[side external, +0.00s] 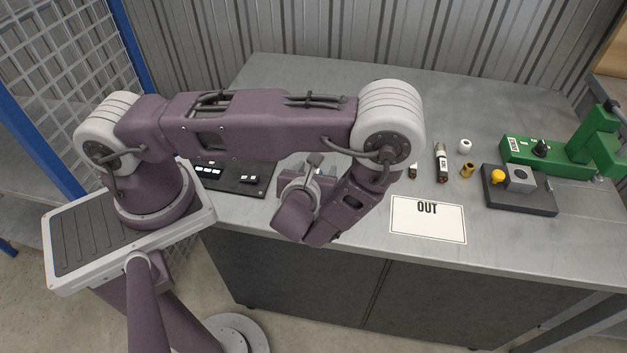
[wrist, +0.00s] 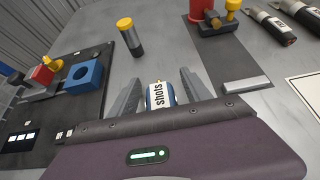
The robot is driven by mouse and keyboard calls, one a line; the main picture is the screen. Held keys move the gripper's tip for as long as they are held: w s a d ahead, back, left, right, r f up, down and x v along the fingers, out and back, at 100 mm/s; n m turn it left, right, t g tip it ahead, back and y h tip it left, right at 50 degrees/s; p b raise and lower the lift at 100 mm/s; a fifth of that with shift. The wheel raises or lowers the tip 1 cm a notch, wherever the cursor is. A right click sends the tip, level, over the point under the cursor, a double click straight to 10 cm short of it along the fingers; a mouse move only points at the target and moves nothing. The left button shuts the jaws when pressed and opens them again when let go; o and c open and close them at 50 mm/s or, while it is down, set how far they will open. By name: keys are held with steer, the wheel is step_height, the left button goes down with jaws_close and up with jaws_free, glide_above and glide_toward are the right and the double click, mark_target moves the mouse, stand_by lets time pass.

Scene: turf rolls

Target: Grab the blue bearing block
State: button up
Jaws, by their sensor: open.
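The blue bearing block (wrist: 93,80), a blue cube-like block with a round hole in its face, sits on a dark plate (wrist: 103,45) at the left of the wrist view. My arm seems to hide it in the side view. My gripper (wrist: 160,77) is open, and the block lies to the left of its fingers, apart from them. A small white and blue canister marked "shots" (wrist: 158,96) shows between the fingers; I cannot tell whether it touches either one.
A red clamp with a yellow knob (wrist: 46,71) stands close beside the block. A yellow-capped black cylinder (wrist: 131,40) and a metal bar (wrist: 246,85) are nearby. In the side view, an OUT sheet (side external: 428,225) and a green press (side external: 560,155) are at right.

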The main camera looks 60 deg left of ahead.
jaws_close()
steer(key=shift+r, duration=0.1)
